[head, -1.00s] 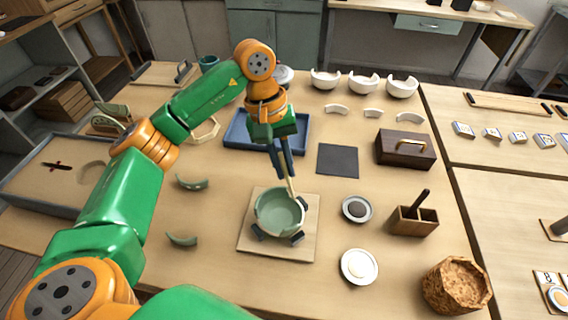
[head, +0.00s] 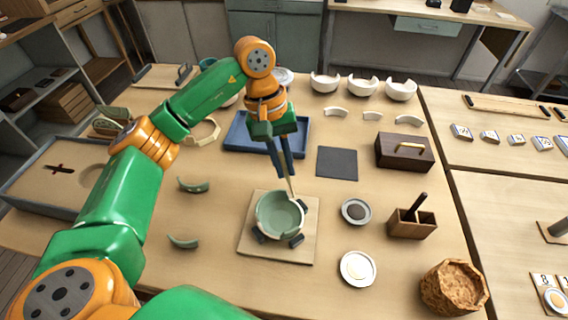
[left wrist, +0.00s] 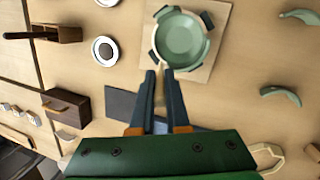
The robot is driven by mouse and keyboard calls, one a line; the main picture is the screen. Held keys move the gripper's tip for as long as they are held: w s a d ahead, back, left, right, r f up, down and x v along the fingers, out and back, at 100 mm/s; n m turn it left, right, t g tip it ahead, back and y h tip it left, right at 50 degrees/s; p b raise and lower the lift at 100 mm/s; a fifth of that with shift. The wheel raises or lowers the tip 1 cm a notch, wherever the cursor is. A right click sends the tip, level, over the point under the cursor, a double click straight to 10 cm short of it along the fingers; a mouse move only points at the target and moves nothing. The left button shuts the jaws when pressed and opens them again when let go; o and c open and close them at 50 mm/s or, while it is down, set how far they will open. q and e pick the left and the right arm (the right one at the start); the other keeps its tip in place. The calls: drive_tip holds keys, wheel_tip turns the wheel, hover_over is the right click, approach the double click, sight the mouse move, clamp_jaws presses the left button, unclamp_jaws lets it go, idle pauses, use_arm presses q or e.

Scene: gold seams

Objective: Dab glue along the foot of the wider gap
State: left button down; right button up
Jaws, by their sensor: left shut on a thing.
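A green bowl with gaps in its rim (head: 280,217) sits on a square wooden board (head: 308,251), held between small dark blocks. It also shows in the left wrist view (left wrist: 181,40). My left gripper (head: 287,174) is shut on a thin pale stick (head: 292,188), which points down to the bowl's far rim. In the left wrist view the gripper's fingers (left wrist: 163,75) close around the stick just beside the bowl. Whether the stick's tip touches the bowl is too small to tell. Two curved green shards (head: 193,185) (head: 183,242) lie left of the board. My right gripper is out of view.
A small dish with dark contents (head: 356,211) and a white dish (head: 358,268) stand right of the board. A wooden caddy (head: 411,223), a cork-like pot (head: 453,287), a dark mat (head: 337,163), a blue tray (head: 237,137) and a lidded box (head: 404,151) surround the area.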

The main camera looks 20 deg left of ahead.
use_arm(q)
wheel_tip(320, 180, up, 7)
drive_tip(key=p, duration=0.5)
drive_tip(key=shift+f, duration=0.1)
drive_tip(key=shift+f, duration=0.1)
idle(0.6)
